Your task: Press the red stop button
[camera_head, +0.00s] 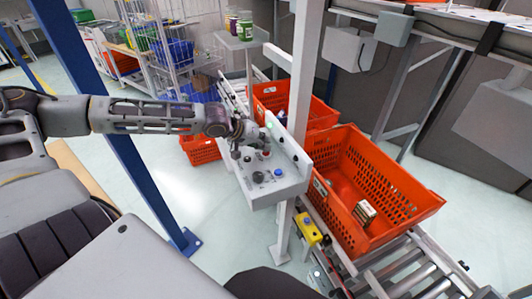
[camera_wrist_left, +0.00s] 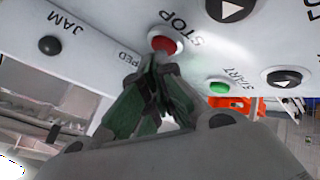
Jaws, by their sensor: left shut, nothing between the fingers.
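The red stop button (camera_wrist_left: 165,40) sits on a light grey control panel (camera_wrist_left: 120,25) in the wrist view, beside the printed word STOP. In the head view the grey control box (camera_head: 276,194) stands on a post, and the small red button (camera_head: 266,154) is just right of my left gripper (camera_head: 240,152). My left gripper also shows in the wrist view (camera_wrist_left: 160,72). It is shut and empty, with its fingertips just below the red button in the picture. I cannot tell whether they touch it. My right gripper is not in view.
A green START button (camera_wrist_left: 218,88) and a black JAM button (camera_wrist_left: 50,45) flank the stop button. A blue button (camera_head: 278,172) is near the box's front. Orange totes (camera_head: 415,205) stand on rollers at right. A blue post (camera_head: 120,140) stands behind my left arm.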

